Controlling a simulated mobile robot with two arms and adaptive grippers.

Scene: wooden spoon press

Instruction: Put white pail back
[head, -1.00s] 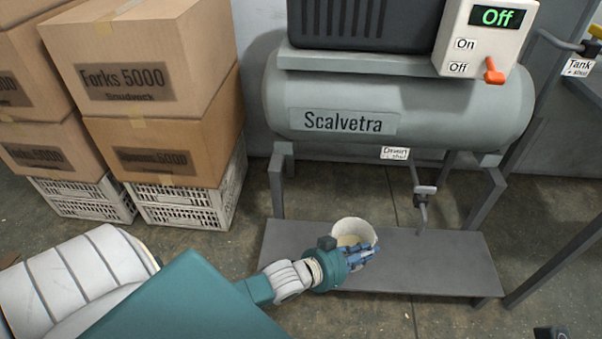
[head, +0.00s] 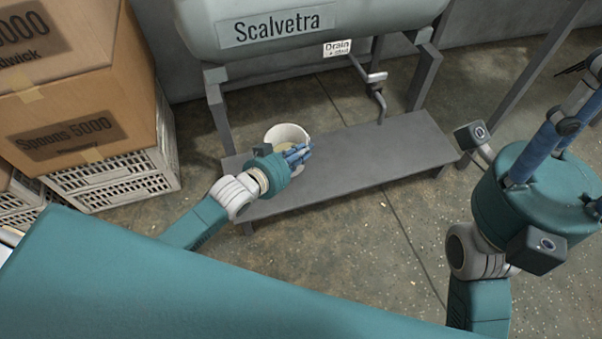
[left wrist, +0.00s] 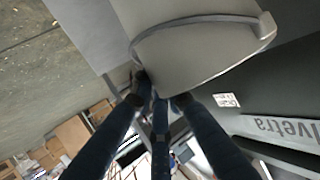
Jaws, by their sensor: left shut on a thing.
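The white pail (head: 288,131) is at the left end of the low grey platform under the tank, left of the drain pipe (head: 378,95). Something pale yellowish shows inside it. I cannot tell whether its base touches the platform. My left gripper (head: 300,153) is shut on the pail at its near side, with its blue fingers over part of it. In the left wrist view the pail (left wrist: 200,45) fills the top middle, beyond the fingers. My right gripper (head: 575,110) is at the right edge, away from the pail, with its fingertips partly cut off.
The grey platform (head: 365,165) is bare to the right of the pail. The Scalvetra tank (head: 340,15) hangs above on legs. Cardboard boxes (head: 65,135) on white crates (head: 115,185) stand at the left. The concrete floor (head: 350,265) in front is open.

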